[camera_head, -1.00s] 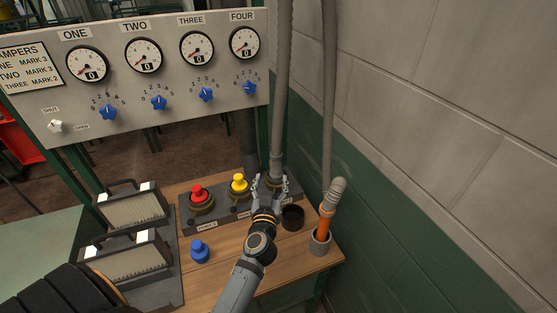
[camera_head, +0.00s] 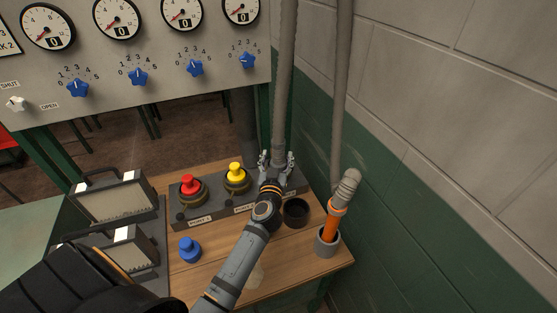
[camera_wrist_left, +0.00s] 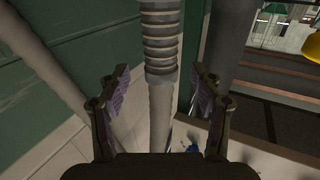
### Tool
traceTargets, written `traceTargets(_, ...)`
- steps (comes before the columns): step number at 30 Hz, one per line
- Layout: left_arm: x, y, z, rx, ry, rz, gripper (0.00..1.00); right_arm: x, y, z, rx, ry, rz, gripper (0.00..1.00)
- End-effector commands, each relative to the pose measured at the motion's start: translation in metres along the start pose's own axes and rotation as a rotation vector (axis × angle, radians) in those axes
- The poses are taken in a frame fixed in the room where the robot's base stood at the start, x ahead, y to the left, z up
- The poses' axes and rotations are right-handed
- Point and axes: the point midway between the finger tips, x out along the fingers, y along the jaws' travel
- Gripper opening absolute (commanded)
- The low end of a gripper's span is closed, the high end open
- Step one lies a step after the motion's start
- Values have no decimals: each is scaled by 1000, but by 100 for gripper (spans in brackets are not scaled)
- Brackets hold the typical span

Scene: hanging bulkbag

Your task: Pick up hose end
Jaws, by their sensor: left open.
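A grey hose (camera_head: 285,90) hangs down to the back edge of the wooden table. My left gripper (camera_head: 277,157) is at its lower part, with one finger on each side. In the left wrist view the ribbed hose (camera_wrist_left: 161,50) runs between the open fingers of the left gripper (camera_wrist_left: 161,72), with gaps showing on both sides. The hose's lowest end is hidden behind the gripper in the head view. A second grey hose (camera_head: 343,90) hangs to the right, behind an orange-banded grey nozzle (camera_head: 335,218) standing in a grey cup. My right gripper is not in view.
Red (camera_head: 190,186) and yellow (camera_head: 236,175) caps sit on the port block left of the gripper. A blue cap (camera_head: 190,249) and an open black ring (camera_head: 296,211) are on the table (camera_head: 290,260). A green-and-grey wall (camera_head: 440,200) closes the right side.

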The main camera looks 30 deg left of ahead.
Motion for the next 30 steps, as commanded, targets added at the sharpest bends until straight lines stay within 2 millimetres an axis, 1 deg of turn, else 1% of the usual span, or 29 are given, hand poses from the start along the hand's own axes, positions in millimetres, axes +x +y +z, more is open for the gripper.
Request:
traceTargets(1,4,0,0,0,1,0,65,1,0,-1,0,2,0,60)
traceTargets(5,7,0,0,-1,-1,0,65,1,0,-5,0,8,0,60)
traceTargets(7,13,0,1,0,1,0,65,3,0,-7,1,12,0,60)
traceTargets(12,43,-2,4,2,2,0,65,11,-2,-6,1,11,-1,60)
traceTargets(15,55,-1,3,1,1,0,65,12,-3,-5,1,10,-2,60)
traceTargets(18,58,-2,3,1,-1,0,65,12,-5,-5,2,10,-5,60)
traceTargets(23,58,-1,3,0,-1,0,65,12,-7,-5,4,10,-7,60)
traceTargets(30,58,-1,3,0,-1,0,33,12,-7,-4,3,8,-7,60)
